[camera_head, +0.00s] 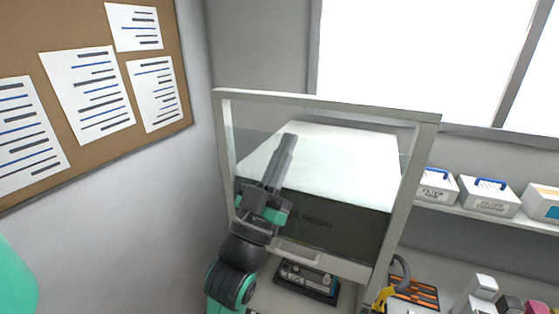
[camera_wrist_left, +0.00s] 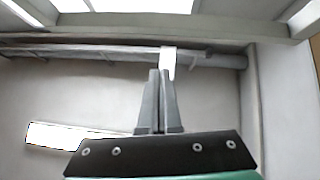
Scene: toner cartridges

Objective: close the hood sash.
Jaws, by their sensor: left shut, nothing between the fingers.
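The hood sash (camera_head: 415,165) is a clear panel in a pale grey frame, standing upright in front of the hood's white top. Its lower rail carries a pale handle (camera_head: 297,252). Below the rail there is a gap, where a dark cartridge-like unit (camera_head: 307,283) shows. My left gripper (camera_head: 290,139) is shut and empty, pointing up in front of the panel, above the handle. I cannot tell whether it touches the panel. In the left wrist view the shut fingers (camera_wrist_left: 158,75) point at a grey horizontal rail (camera_wrist_left: 90,50). My right gripper is not in view.
A shelf at the right holds white boxes (camera_head: 488,196). Below it are an orange rack (camera_head: 415,293), a yellow tool with a grey hose (camera_head: 384,296) and some cartridges. A corkboard (camera_head: 90,80) with papers hangs on the left wall. Space left of the hood is clear.

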